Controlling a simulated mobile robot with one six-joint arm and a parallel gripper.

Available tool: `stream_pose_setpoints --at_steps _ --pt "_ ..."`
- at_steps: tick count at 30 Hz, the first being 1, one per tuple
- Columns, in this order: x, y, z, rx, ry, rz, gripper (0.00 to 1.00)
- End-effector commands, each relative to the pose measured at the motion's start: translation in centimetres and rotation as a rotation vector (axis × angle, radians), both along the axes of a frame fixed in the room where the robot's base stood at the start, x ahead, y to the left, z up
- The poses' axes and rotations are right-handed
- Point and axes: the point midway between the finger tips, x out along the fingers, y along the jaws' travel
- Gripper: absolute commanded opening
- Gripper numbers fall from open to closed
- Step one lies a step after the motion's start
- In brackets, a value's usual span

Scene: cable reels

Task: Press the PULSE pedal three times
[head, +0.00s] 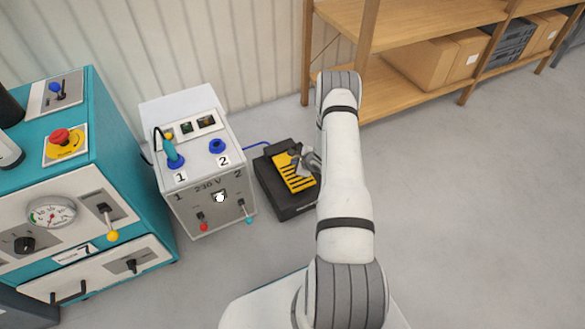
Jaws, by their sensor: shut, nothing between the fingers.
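The pedal (291,173) is a yellow plate with black stripes in a black housing (291,208) on the floor, right of a grey box. No PULSE label can be read on it. My gripper (300,161) is at the upper right part of the yellow plate, partly hidden by my arm. It is shut and holds nothing. I cannot tell whether it touches the plate or sits just above it, nor whether the plate is pressed down.
The grey box (226,181) has sockets marked 1 and 2, with a teal plug (173,157) in socket 1. A blue cable (256,144) runs to the pedal. A teal machine (122,168) stands left, wooden shelves (385,103) behind. Floor at right is clear.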

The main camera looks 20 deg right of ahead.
Motion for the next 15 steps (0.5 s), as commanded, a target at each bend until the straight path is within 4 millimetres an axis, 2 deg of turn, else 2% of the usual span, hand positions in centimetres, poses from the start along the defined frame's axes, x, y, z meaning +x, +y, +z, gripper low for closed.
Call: stream_pose_setpoints --at_steps 1,7,15 --pt "0.0 0.0 1.0 0.000 0.000 0.000 0.00" --pt "0.0 0.0 3.0 0.000 -0.001 -0.001 0.00" --pt "0.0 0.0 3.1 0.000 0.000 0.000 0.00"
